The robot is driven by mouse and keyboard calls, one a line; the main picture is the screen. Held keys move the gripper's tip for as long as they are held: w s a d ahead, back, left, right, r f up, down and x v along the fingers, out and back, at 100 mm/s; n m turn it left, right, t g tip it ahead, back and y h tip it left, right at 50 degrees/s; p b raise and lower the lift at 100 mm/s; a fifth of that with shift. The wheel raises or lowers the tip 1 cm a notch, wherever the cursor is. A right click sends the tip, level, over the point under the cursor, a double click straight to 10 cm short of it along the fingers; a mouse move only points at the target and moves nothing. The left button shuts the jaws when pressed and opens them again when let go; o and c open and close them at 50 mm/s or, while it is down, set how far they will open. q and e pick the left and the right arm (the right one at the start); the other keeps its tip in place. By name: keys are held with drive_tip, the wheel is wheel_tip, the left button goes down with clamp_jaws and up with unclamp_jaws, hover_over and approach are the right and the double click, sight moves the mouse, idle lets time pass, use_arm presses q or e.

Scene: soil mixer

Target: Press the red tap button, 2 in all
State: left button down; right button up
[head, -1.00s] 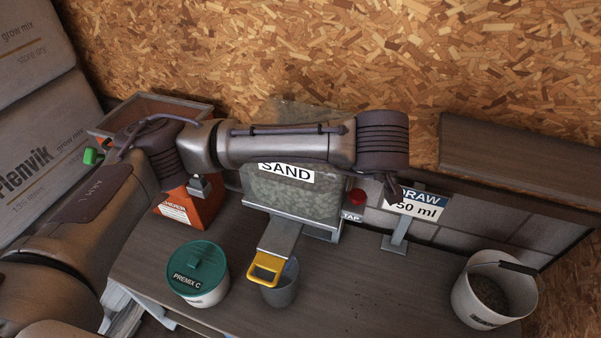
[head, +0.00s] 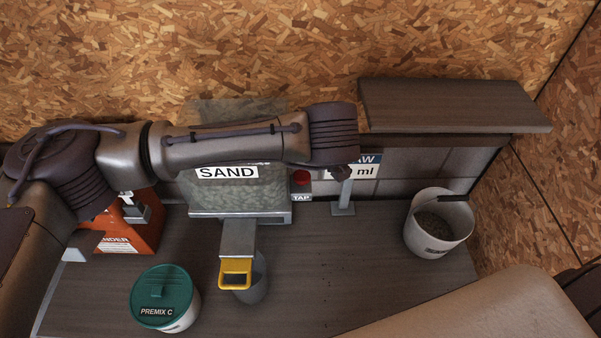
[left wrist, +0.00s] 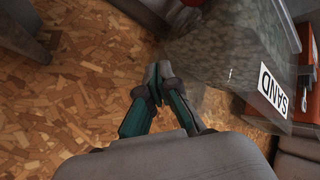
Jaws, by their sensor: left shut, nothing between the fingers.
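The red tap button (head: 301,177) sits above a TAP label (head: 300,198), at the right of the clear sand hopper (head: 235,197). A red piece, probably the button, shows at the top edge of the left wrist view (left wrist: 193,2). My left arm reaches across in front of the hopper. Its gripper (left wrist: 157,82) is shut and empty, with the fingertips together near the hopper's side. In the head view the gripper is mostly hidden by the wrist, just right of the button and apart from it in the picture. My right gripper is out of view.
A sign reading "50 ml" (head: 367,172) stands right of the button, partly covered by my wrist. A grey cup (head: 256,285) is under the yellow-handled chute (head: 235,274). A green-lidded PREMIX C tub (head: 163,298), an orange box (head: 135,230) and a white bucket (head: 438,225) stand around.

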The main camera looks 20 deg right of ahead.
use_arm(q)
hover_over(302, 177)
wheel_tip(302, 177, down, 6)
drive_tip(key=shift+f+b, duration=0.7)
drive_tip(key=shift+b, duration=0.35)
drive_tip(key=shift+f+b, duration=0.5)
drive_tip(key=shift+b, duration=0.25)
drive_tip(key=shift+f+b, duration=0.4)
drive_tip(key=shift+b, duration=0.45)
